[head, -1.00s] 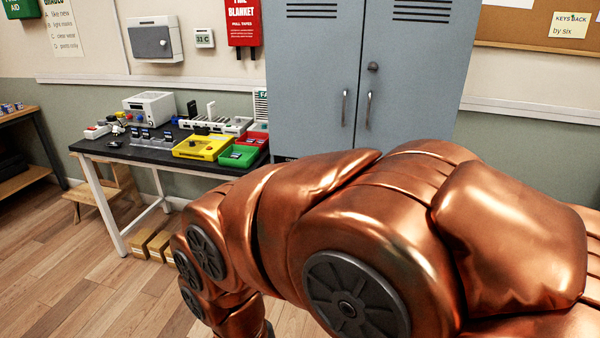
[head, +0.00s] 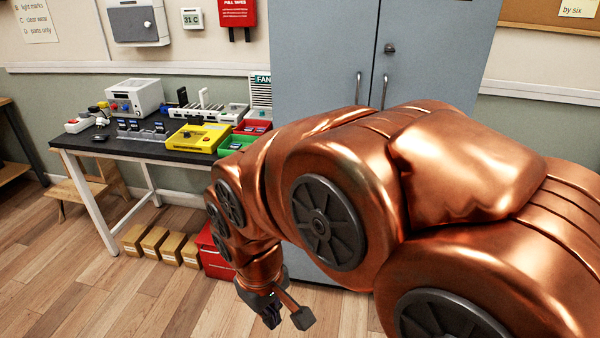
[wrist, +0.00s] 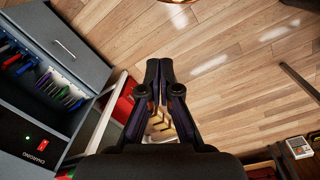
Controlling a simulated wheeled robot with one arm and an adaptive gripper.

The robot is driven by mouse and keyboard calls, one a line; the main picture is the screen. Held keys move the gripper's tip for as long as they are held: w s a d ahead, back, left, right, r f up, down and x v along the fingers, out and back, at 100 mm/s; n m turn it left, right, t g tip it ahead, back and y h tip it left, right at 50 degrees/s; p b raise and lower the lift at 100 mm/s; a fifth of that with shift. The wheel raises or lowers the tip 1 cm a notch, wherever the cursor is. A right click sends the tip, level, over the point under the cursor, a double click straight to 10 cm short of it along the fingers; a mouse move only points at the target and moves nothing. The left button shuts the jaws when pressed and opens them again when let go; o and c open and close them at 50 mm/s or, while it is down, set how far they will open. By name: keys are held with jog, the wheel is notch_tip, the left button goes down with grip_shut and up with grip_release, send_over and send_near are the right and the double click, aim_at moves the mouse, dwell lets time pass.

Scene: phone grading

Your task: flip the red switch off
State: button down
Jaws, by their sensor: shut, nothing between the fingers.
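A small red switch (wrist: 43,144) shows in the wrist view at lower left, on a dark panel marked CHARGING, with a small green light beside it. Whether it is on or off is too small to tell. My gripper (wrist: 160,70) is shut and empty in the wrist view, with its two fingers together above the wood floor. The panel is off to its left, well apart from the fingers. In the head view my gripper (head: 272,315) hangs low in front of the grey cabinet, partly hidden. I cannot make out the red switch in the head view.
The black-topped bench (head: 160,150) carries a yellow tray (head: 196,138), green and red trays and devices. Cardboard boxes (head: 153,243) and a red box (head: 213,252) sit on the floor. A tall grey cabinet (head: 318,70) stands behind my arm.

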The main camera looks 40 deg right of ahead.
jog(key=w+d+f+n+t+h+b, duration=0.2)
jog(key=w+d+n+t, duration=0.15)
jog(key=w+d, duration=0.95)
jog(key=w+d+f+n+t+h+b, duration=0.2)
jog(key=w+d+t, duration=0.2)
jog(key=w+d, duration=0.9)
jog(key=w+d+f+n+t+b, duration=0.1)
jog(key=d+f+n+t, duration=0.1)
jog(key=d, duration=0.4)
jog(key=w+d+f+n+t+y+b, duration=0.1)
jog(key=d+f+n+t, duration=0.1)
jog(key=d+n+t, duration=0.2)
jog(key=w+d+f+n+t+b, duration=0.2)
jog(key=d+n+t, duration=0.1)
jog(key=d, duration=0.5)
jog(key=shift+f+y, duration=0.2)
jog(key=shift+y, duration=0.2)
jog(key=shift+w, duration=0.1)
jog(key=d+p+x, duration=0.1)
jog(key=d+x, duration=0.1)
jog(key=x, duration=1)
jog(key=shift+d, duration=0.35)
